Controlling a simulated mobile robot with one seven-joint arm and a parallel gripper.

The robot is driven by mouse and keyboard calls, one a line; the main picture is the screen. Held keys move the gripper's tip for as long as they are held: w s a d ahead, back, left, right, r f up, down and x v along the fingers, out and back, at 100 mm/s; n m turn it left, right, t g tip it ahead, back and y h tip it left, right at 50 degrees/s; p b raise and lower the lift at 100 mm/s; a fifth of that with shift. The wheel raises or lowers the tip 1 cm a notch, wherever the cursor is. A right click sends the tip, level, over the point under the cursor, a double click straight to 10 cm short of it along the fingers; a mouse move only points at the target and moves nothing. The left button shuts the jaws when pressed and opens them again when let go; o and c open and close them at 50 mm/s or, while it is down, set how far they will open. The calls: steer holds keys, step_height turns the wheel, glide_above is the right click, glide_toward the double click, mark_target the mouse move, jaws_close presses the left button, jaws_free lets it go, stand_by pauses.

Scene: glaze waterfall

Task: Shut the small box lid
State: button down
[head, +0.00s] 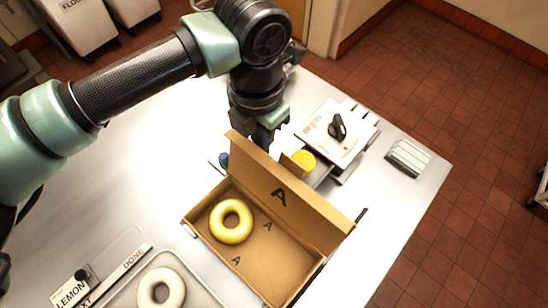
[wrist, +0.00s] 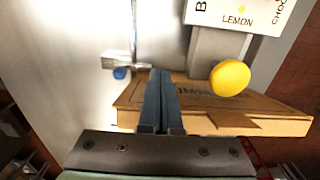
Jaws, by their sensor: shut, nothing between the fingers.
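The small cardboard box (head: 280,249) is open on the table, its lid (head: 300,205) standing up along the far side and leaning back a little. The inside of the lid shows a letter A. A yellow-glazed ring doughnut (head: 214,222) lies in the left part of the box. My gripper is behind the lid in the head view, its fingertips hidden there. In the wrist view my gripper (wrist: 160,76) is shut and empty, its fingers crossing in front of the lid's printed outer face (wrist: 200,95). I cannot tell whether they touch it.
A white panel (head: 345,150) with a black knob and a yellow round thing (head: 303,160) stand behind the lid. A pale doughnut (head: 158,281) sits on a tray front left, by LEMON and DONE labels. The table's left side is clear.

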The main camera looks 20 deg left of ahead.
steer(key=s+a+b, duration=0.3)
steer(key=s, duration=0.5)
steer(key=shift+s, duration=0.35)
stand_by(0.9)
steer(key=shift+a, duration=0.1)
stand_by(0.5)
step_height(320, 180, up, 6)
steer(key=p, duration=0.2)
stand_by(0.5)
stand_by(0.4)
